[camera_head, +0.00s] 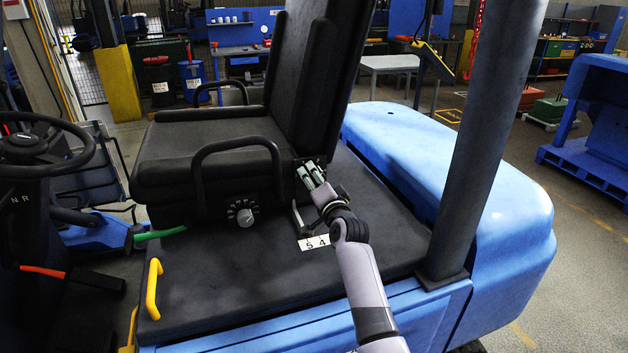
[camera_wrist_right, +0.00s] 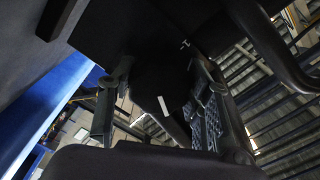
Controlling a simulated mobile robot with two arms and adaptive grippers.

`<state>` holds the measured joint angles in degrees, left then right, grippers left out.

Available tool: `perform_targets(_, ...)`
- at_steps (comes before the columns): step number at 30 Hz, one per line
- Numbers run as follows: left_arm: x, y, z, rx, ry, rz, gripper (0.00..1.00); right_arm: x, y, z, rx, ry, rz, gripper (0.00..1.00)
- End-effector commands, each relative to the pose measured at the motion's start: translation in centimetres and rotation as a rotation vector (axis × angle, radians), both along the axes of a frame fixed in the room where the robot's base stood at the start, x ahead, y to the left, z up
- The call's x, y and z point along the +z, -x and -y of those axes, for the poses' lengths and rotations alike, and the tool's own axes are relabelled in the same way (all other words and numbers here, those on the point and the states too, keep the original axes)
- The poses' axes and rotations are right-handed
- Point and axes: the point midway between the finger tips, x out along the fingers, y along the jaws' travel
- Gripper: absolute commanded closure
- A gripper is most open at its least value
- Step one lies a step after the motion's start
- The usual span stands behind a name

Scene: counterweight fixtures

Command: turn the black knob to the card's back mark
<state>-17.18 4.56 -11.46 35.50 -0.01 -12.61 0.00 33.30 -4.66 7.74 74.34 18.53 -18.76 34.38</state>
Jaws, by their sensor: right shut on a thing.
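My right gripper (camera_head: 309,172) reaches the side of the seat, at the base of the backrest. In the right wrist view its two fingers stand on either side of a dark round shape, the black knob (camera_wrist_right: 150,80), and it is shut on it. A short white line (camera_wrist_right: 163,106) shows on the knob, and a smaller pale mark (camera_wrist_right: 185,44) lies above it. In the head view the fingers hide the knob. The card's back mark cannot be made out. My left gripper is not in view.
A grey dial knob (camera_head: 245,218) with pale marks sits on the seat's side. A white label reading "S 4" (camera_head: 314,243) is below my gripper. A black armrest loop (camera_head: 240,150) is left of it, and a dark pillar (camera_head: 490,130) stands to the right.

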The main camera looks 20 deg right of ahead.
Motion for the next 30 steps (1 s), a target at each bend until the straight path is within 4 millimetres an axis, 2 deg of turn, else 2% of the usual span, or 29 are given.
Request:
perform_targets(5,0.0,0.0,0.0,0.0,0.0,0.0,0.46,-0.1,0.0,0.0,0.0,0.001,-0.002,0.82)
perform_targets(6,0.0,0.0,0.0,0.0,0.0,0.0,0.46,-0.1,0.0,0.0,0.0,0.001,-0.002,0.53)
perform_targets(15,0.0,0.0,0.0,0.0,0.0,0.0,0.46,-0.1,0.0,0.0,0.0,0.002,-0.001,0.34)
perform_targets(25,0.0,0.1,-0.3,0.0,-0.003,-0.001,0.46,0.0,0.1,0.0,0.0,0.003,0.0,0.34)
perform_targets(30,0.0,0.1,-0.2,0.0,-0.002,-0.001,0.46,-0.1,1.4,0.0,0.0,0.002,-0.001,0.34)
